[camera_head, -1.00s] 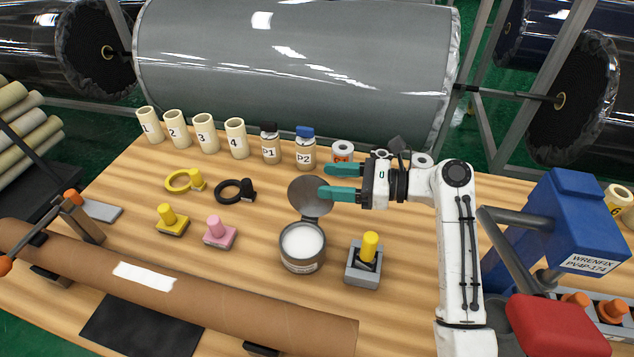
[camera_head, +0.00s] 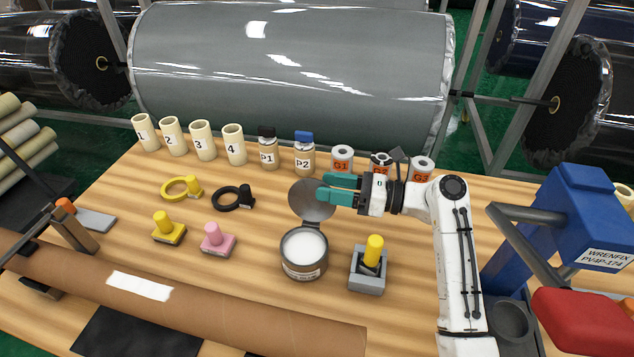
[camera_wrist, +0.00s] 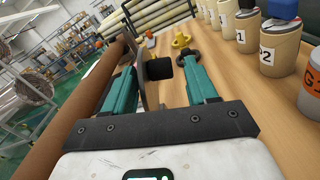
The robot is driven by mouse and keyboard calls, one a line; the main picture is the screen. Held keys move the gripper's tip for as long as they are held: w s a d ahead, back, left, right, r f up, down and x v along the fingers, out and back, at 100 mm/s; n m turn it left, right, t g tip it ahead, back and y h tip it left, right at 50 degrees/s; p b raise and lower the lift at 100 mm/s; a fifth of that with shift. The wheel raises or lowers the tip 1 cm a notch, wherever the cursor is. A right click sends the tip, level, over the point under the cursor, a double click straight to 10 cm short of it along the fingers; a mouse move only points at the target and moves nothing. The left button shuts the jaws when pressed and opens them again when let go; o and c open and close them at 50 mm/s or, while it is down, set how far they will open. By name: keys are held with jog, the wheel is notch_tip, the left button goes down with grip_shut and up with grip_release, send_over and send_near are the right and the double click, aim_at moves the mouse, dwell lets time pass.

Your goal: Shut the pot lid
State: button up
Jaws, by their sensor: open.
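The pot (camera_head: 304,262) stands open on the wooden table, with white contents showing at its top. Its round grey lid (camera_head: 309,202) stands up from the pot's far rim, leaning back. My gripper (camera_head: 323,187) is open just right of the lid, with its teal fingers pointing left at the lid's upper right edge. In the wrist view the lid (camera_wrist: 143,70) shows nearly edge-on between the two fingers, with a dark block-like part on it. I cannot tell whether a finger touches the lid. The hinge area is small and unclear.
A grey holder with a yellow peg (camera_head: 370,265) stands right of the pot. Bottle P2 (camera_head: 304,155) and roll G1 (camera_head: 342,160) stand behind. A pink stamp-like piece (camera_head: 217,240) is at left. A brown tube (camera_head: 180,295) lies along the front. A blue machine (camera_head: 570,215) is at right.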

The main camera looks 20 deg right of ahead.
aim_at(318, 184)
jog(key=shift+x, duration=1.7)
jog(key=shift+c, duration=0.4)
grip_shut()
jog(key=shift+d, duration=0.1)
